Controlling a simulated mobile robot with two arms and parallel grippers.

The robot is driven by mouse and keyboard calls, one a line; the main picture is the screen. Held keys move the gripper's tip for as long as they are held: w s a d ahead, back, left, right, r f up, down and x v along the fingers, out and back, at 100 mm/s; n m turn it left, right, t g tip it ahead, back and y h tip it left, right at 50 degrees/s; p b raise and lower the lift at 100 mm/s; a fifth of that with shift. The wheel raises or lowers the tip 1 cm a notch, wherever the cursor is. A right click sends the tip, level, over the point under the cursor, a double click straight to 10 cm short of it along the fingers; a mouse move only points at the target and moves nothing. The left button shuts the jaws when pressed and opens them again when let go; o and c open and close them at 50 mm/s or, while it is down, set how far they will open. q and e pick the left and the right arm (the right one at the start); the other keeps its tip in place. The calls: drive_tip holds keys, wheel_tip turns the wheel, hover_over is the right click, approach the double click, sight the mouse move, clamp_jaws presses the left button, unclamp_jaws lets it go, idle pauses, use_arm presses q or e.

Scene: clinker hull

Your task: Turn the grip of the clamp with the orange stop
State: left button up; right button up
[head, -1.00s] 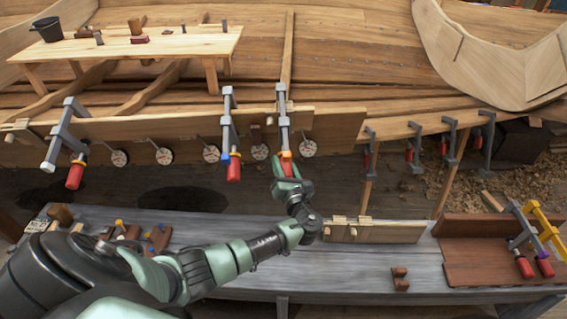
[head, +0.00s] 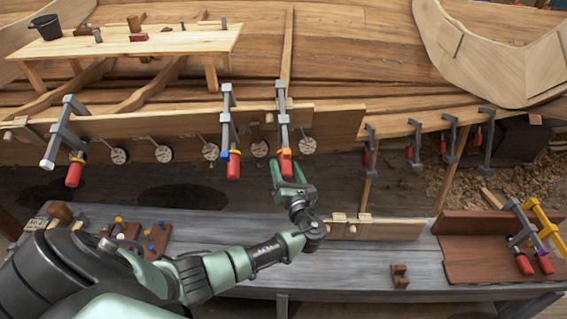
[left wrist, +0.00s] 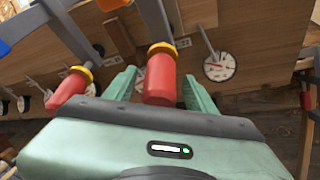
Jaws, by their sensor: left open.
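The clamp with the orange stop (head: 283,120) hangs on the plank at the middle of the head view. Its red grip (head: 286,167) points down below an orange-yellow collar. My left gripper (head: 291,181) is just below and around the lower part of this grip. In the left wrist view the red grip (left wrist: 159,80) stands between the two open green fingers, with a gap visible on at least the right side. A piece of the orange stop (left wrist: 112,4) shows at the top edge there. My right gripper is not in view.
A clamp with a blue stop (head: 226,120) hangs close to the left, and a grey clamp (head: 62,130) farther left. Round dials (head: 308,146) line the plank. The grey bench (head: 345,262) lies below, with clamps (head: 530,240) at its right end.

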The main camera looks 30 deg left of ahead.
sight(288, 176)
use_arm(q)
drive_tip(key=v, duration=0.5)
idle(0.4)
drive_tip(key=s+d+f+n+g+h, duration=0.1)
drive_tip(key=s+f+n+g+h, duration=0.15)
drive_tip(key=s+f, duration=0.6)
drive_tip(key=s+f+n+g+h, duration=0.2)
drive_tip(key=s+f+n+h, duration=0.15)
drive_tip(key=f, duration=1.05)
drive_tip(key=s+d+f+n+g+h, duration=0.1)
drive_tip(key=s+f+n+g+h, duration=0.25)
drive_tip(key=f, duration=0.75)
drive_tip(key=s+d+f+n+g+h, duration=0.1)
drive_tip(key=s+f+n, duration=0.3)
drive_tip(key=s, duration=0.7)
drive_tip(key=s+d+f+n+g+h, duration=0.1)
drive_tip(key=s+d+f+n, duration=0.3)
drive_tip(key=s+n, duration=0.5)
drive_tip(key=s+d+f+n+g+h, duration=0.1)
drive_tip(key=s+f+n, duration=0.5)
drive_tip(key=s, duration=0.6)
drive_tip(key=shift+s+d+h, duration=0.4)
drive_tip(key=shift+d+h, duration=0.25)
drive_tip(key=shift+d, duration=0.15)
